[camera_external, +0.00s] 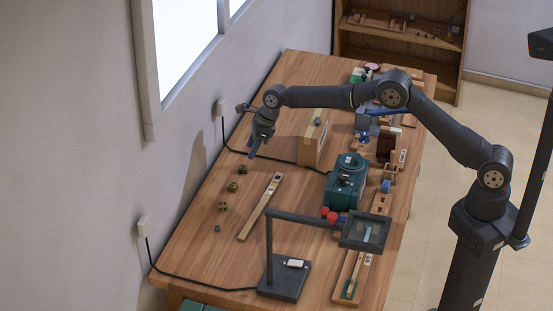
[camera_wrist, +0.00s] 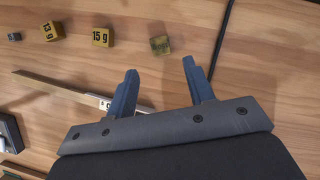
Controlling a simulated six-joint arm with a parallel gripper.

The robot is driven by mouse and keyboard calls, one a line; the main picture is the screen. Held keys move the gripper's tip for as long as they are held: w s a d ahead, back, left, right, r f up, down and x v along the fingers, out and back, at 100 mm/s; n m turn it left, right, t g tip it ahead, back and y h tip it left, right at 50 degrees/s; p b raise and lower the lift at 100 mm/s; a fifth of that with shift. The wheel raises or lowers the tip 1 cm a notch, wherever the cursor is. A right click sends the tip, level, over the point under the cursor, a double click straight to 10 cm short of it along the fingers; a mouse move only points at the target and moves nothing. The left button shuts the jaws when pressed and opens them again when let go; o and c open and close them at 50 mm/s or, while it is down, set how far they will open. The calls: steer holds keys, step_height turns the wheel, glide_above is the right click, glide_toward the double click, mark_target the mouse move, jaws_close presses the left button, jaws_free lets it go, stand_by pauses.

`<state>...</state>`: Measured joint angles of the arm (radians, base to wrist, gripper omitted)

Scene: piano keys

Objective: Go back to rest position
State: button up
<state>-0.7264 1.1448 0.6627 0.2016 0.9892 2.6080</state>
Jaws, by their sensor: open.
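My gripper (camera_external: 255,150) hangs over the far left part of the wooden table, fingers pointing down, with my arm stretched out across the table from the right. In the wrist view its two blue fingers (camera_wrist: 160,72) are spread apart, with nothing between them but table surface. A small brass-coloured cube (camera_wrist: 160,45) lies on the table just beyond the fingertips, apart from them. It also shows in the external view (camera_external: 243,169).
Cubes marked 15 g (camera_wrist: 102,37) and 13 g (camera_wrist: 52,30) lie left of it. A long wooden bar (camera_external: 260,207), a lamp-like stand (camera_external: 283,278), a green device (camera_external: 346,183) and a wooden box (camera_external: 313,141) crowd the table. The wall (camera_external: 80,130) is close on the left.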

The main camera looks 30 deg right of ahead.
mark_target(242, 167)
steer(key=x, duration=0.7)
steer(key=shift+a+f, duration=0.15)
steer(key=shift+w+a, duration=0.15)
step_height(242, 167, up, 4)
steer(key=shift+f, duration=0.25)
steer(key=w+d+r, duration=0.3)
steer(key=d+r, duration=0.5)
steer(key=d, duration=0.4)
step_height(242, 167, up, 10)
steer(key=s+d+n+g, duration=0.1)
steer(key=s+d+n, duration=0.1)
steer(key=d, duration=0.6)
steer(key=s+d+n+g, duration=0.1)
steer(key=d+n, duration=0.3)
steer(key=d, duration=0.4)
steer(key=shift+s+n+y, duration=0.3)
steer(key=shift+s+n, duration=0.1)
steer(key=shift+s, duration=0.35)
